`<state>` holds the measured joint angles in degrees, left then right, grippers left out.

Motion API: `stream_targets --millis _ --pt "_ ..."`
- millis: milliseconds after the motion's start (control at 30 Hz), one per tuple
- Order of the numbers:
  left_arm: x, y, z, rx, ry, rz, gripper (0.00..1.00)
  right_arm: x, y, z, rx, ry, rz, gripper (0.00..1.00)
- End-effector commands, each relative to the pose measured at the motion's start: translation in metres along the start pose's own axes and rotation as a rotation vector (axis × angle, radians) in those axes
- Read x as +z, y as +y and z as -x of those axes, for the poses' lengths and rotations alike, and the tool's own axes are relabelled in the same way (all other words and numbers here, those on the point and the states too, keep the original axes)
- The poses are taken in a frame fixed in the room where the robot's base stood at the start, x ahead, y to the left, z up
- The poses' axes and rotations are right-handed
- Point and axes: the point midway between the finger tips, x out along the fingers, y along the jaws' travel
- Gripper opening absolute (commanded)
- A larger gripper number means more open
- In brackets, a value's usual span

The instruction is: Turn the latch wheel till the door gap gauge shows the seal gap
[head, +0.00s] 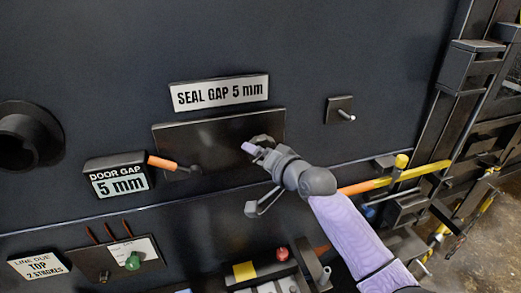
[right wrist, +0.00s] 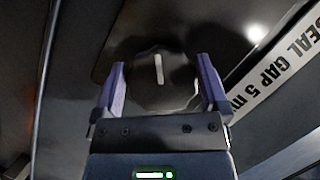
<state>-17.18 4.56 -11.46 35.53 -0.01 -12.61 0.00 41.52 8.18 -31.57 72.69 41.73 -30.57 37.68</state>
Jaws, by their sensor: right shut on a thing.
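The dark latch wheel (right wrist: 160,82) with a pale line mark sits between the two purple fingers of my right gripper (right wrist: 162,88), which is shut on it. In the head view my right gripper (head: 258,148) is at the right part of a dark plate (head: 215,130), and the arm hides most of the wheel. The door gap gauge (head: 118,178) reads 5 mm. A sign (head: 219,93) above the plate reads SEAL GAP 5 mm. My left gripper is not in view.
An orange-handled lever (head: 168,163) sticks out beside the gauge. A small peg plate (head: 340,110) is to the right of the wheel. Below are a green knob (head: 132,261), a red button (head: 282,254) and a yellow-banded bar (head: 420,172). A dark round pipe (head: 28,137) juts out at left.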

Motion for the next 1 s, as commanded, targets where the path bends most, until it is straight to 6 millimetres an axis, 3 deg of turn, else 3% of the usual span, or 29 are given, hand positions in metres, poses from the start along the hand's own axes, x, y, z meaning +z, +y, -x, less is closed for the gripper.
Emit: stream_targets --millis 767,800,1000 --pt "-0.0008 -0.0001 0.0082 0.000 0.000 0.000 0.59 0.0016 0.0027 -0.0002 0.038 -0.003 0.082 0.35" --pt "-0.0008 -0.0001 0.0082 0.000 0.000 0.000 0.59 0.0016 0.0027 -0.0002 0.038 -0.003 0.082 1.00" --pt "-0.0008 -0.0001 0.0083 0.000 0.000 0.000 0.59 0.0008 0.0019 0.0000 0.036 -0.001 0.082 1.00"
